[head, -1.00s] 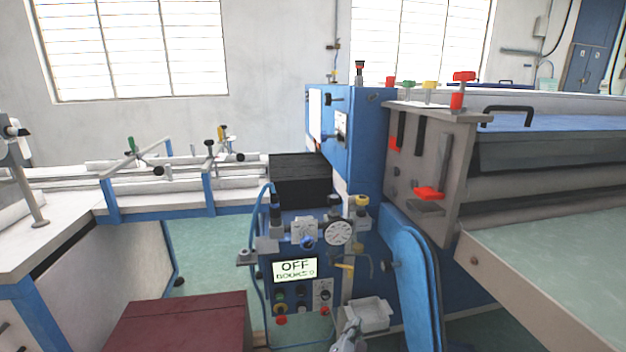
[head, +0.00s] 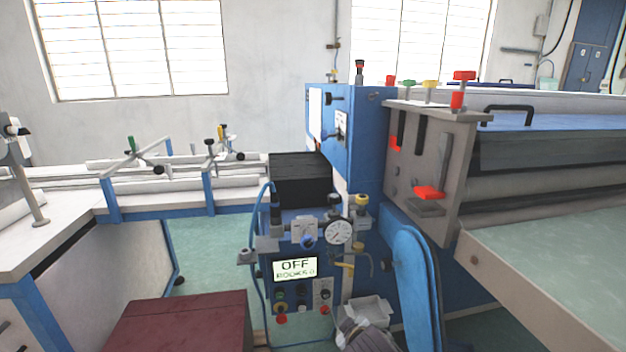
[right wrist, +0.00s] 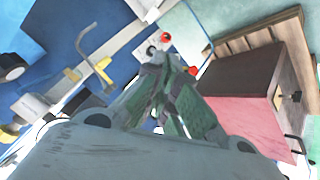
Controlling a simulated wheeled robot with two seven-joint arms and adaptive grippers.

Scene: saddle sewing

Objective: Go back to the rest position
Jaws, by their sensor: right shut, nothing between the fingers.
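My right gripper (right wrist: 168,68) shows in the right wrist view, its fingers shut together with nothing between them. Beyond the fingertips in that view are the blue machine front with a red button (right wrist: 166,38) and a yellow lever (right wrist: 88,66). My left gripper is not in view.
The blue sewing machine (head: 350,130) stands in the middle, its display (head: 295,269) reading OFF. A dark red box (head: 180,322) sits at lower left, and shows pinkish in the right wrist view (right wrist: 245,120). A wide feed table (head: 560,255) is on the right. Green floor is open behind the box.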

